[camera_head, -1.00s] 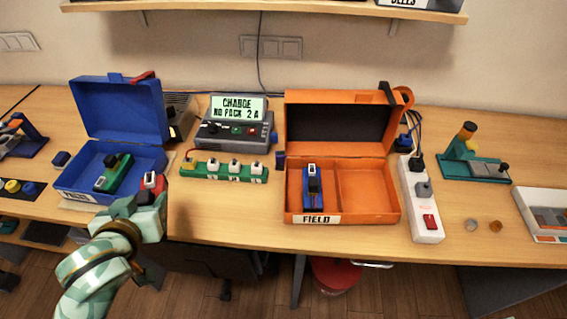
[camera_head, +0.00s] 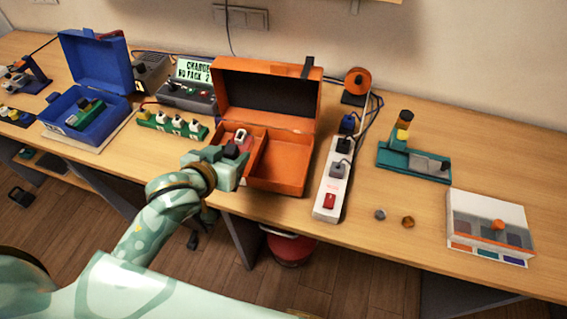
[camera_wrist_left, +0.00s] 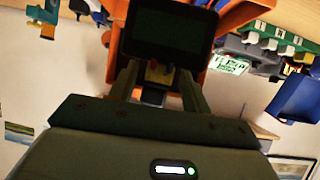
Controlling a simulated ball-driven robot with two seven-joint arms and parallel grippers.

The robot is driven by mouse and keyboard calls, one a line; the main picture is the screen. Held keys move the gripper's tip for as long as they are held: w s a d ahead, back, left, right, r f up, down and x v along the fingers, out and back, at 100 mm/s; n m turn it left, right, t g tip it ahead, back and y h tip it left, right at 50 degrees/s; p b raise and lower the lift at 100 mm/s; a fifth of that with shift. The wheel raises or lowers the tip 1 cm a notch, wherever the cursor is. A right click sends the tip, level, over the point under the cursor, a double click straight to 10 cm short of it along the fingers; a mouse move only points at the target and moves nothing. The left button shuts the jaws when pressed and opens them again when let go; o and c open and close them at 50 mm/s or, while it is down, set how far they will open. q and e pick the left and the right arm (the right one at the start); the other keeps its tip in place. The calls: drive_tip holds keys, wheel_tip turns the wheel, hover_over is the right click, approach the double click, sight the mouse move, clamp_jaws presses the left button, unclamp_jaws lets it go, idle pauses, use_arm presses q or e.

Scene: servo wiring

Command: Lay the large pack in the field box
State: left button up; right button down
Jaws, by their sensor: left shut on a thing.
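My left gripper (camera_head: 226,162) is shut on a dark pack with a red-and-white top (camera_head: 240,138), which I take to be the large pack. In the left wrist view the pack's broad dark face (camera_wrist_left: 170,32) shows between and beyond the fingers. The gripper is at the front left of the open orange field box (camera_head: 277,180), over its left compartment. It hides most of that compartment and the pack's lower part, so I cannot tell whether the pack touches the floor. The right compartment looks empty. My right gripper is out of view.
The box's raised lid (camera_head: 265,95) stands behind. A white power strip (camera_head: 325,205) runs along its right. A green charging strip (camera_head: 165,125) and a blue box (camera_head: 105,130) with a green pack (camera_head: 86,113) are left.

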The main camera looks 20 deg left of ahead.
use_arm(q)
drive_tip(key=w+d+f+b, duration=0.1)
drive_tip(key=w+d+f, duration=0.1)
drive_tip(key=w+f, duration=0.1)
drive_tip(key=w+d+f+b, duration=0.2)
drive_tip(key=w+d+f, duration=0.1)
drive_tip(key=w, duration=0.2)
drive_tip(key=w+d+f+b, duration=0.2)
drive_tip(key=w+f, duration=0.1)
drive_tip(key=shift+w+d+f, duration=0.1)
drive_tip(key=shift+w+d, duration=0.3)
wheel_tip(320, 180, down, 4)
drive_tip(key=shift+w+d+r+b, duration=0.1)
drive_tip(key=shift+r+b, duration=0.15)
drive_tip(key=shift+b, duration=0.6)
drive_tip(key=shift+r, duration=0.1)
drive_tip(key=o, duration=1.5)
drive_tip(key=p+v, duration=0.3)
drive_tip(key=v, duration=0.9)
drive_tip(key=shift+a+p, duration=0.2)
drive_tip(key=shift+p, duration=0.1)
